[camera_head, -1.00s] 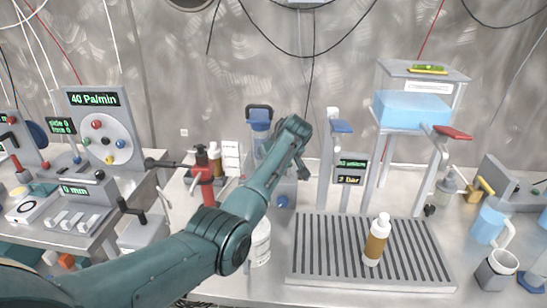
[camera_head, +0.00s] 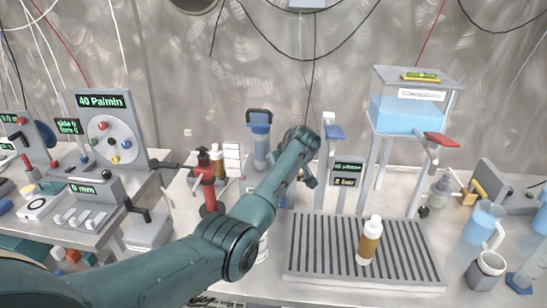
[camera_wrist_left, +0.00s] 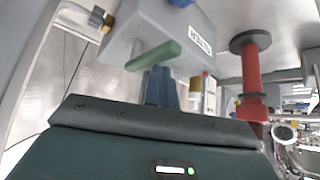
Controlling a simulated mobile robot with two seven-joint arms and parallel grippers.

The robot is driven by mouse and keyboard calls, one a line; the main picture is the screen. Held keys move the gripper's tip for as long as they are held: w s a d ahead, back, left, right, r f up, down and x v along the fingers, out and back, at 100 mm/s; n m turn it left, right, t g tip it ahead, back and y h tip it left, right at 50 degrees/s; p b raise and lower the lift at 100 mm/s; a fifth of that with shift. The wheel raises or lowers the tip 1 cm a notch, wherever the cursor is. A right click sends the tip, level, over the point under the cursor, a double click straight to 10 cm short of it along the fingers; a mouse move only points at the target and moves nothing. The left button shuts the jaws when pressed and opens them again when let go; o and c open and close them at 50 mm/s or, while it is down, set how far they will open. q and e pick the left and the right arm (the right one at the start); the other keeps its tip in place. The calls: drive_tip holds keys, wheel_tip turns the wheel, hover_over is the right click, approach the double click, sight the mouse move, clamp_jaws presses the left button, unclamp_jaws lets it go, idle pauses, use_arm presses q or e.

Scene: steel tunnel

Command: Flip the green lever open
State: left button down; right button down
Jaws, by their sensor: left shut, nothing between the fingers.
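The green lever (camera_wrist_left: 153,55) shows in the left wrist view as a small flat bar, attached to or just in front of a grey box (camera_wrist_left: 135,28) with a white label. My left gripper (camera_wrist_left: 161,72) is shut and empty. Its fingertips lie just below the lever in that view, very close to it; I cannot tell whether they touch. In the head view my left gripper (camera_head: 309,180) is mostly hidden behind its own wrist, and the lever is hidden behind my arm. My right gripper is not in view.
A red stand (camera_head: 207,182) is left of my arm; its red post (camera_wrist_left: 252,75) shows right of the lever. A blue-topped filter (camera_head: 260,135) stands behind. A slotted tray (camera_head: 305,262) with a brown bottle (camera_head: 369,242) lies right, below a blue tank (camera_head: 405,115).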

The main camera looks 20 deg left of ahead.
use_arm(q)
drive_tip(key=shift+d+f, duration=0.1)
drive_tip(key=shift+d, duration=0.15)
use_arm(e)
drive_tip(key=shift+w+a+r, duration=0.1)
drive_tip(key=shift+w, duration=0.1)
use_arm(q)
drive_tip(key=shift+d, duration=0.15)
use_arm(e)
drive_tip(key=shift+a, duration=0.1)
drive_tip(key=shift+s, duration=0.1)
use_arm(q)
wheel_tip(320, 180, up, 10)
drive_tip(key=b, duration=0.1)
drive_tip(key=shift+a, duration=0.3)
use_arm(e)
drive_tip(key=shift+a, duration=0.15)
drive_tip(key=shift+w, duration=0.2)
